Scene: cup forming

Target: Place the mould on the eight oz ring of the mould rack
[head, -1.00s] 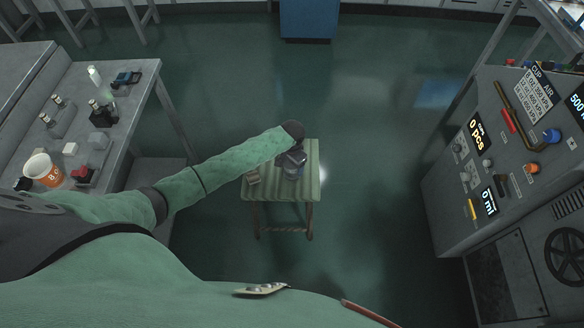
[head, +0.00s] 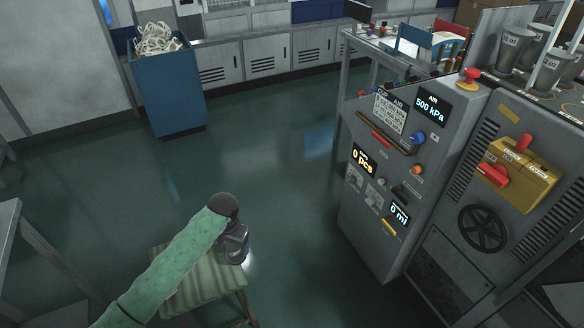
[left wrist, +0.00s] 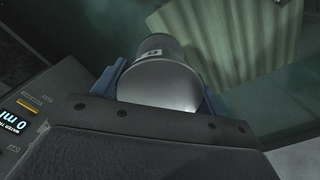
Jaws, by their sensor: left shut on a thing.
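The mould (left wrist: 165,60) is a smooth grey metal cup with a small label, between the two blue fingers of my left gripper (left wrist: 160,84) in the left wrist view. My left gripper is shut on it. In the head view my left gripper (head: 235,246) is over the far right edge of a striped stool; the mould is hard to make out there. The mould rack (head: 545,88) is at the top right, far from the gripper, with grey moulds (head: 510,48) standing in it. I cannot tell which ring is the eight oz one. My right gripper is out of view.
A tall grey machine (head: 375,215) with displays and knobs stands between the stool (head: 205,285) and the rack. A blue bin (head: 172,95) stands at the back left. The floor between is clear.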

